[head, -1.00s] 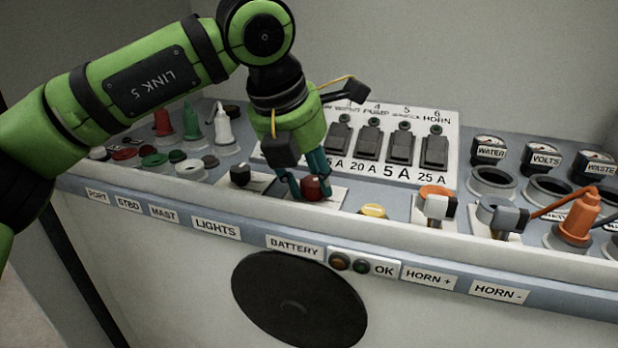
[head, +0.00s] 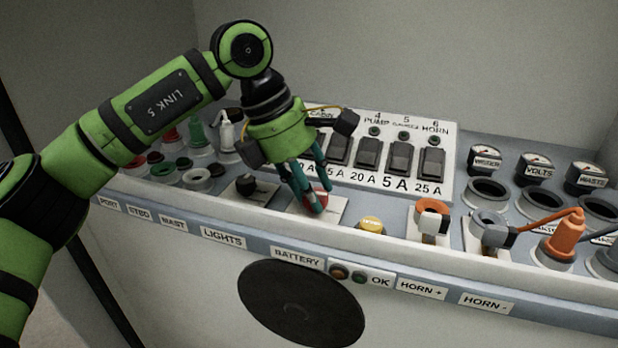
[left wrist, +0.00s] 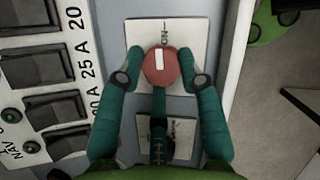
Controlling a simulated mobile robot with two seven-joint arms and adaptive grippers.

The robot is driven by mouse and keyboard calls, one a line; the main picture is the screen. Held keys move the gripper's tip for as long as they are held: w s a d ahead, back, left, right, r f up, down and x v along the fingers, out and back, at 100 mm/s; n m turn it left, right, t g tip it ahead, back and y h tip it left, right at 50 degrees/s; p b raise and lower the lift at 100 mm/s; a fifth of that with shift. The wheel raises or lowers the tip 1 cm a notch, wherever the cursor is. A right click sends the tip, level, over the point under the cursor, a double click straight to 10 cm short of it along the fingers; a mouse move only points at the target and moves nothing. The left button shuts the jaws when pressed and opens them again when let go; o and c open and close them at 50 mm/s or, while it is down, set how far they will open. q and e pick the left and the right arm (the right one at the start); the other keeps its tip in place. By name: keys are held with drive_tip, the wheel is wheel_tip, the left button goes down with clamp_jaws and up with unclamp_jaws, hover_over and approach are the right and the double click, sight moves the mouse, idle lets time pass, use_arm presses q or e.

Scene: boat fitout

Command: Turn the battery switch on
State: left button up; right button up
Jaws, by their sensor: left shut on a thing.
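The battery switch is a red round knob (head: 318,199) on a white plate (head: 332,212) above the BATTERY label (head: 297,258). In the left wrist view the knob (left wrist: 161,67) shows a white bar on its top, and part of an "ON" marking shows on the plate (left wrist: 185,30) beyond it. My left gripper (head: 309,205) is shut on the knob, with a teal finger at each side of it in the left wrist view (left wrist: 160,78). The fingers hide part of the knob in the head view. My right gripper is not in view.
A black knob (head: 246,185) stands just left of the switch. The breaker panel (head: 350,178) rises behind. Indicator lamps (head: 340,272) sit on the front strip.

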use_arm(q)
drive_tip(key=shift+d+r+m, duration=0.15)
drive_tip(key=shift+r+m, duration=0.1)
drive_tip(key=shift+m, duration=0.15)
drive_tip(key=o, duration=1.1)
drive_tip(key=shift+s+d, duration=0.15)
drive_tip(key=shift+f, duration=0.1)
drive_tip(key=shift+a+r, duration=0.3)
drive_tip(key=shift+r, duration=0.1)
drive_tip(key=v, duration=1.1)
drive_tip(key=shift+r, duration=0.1)
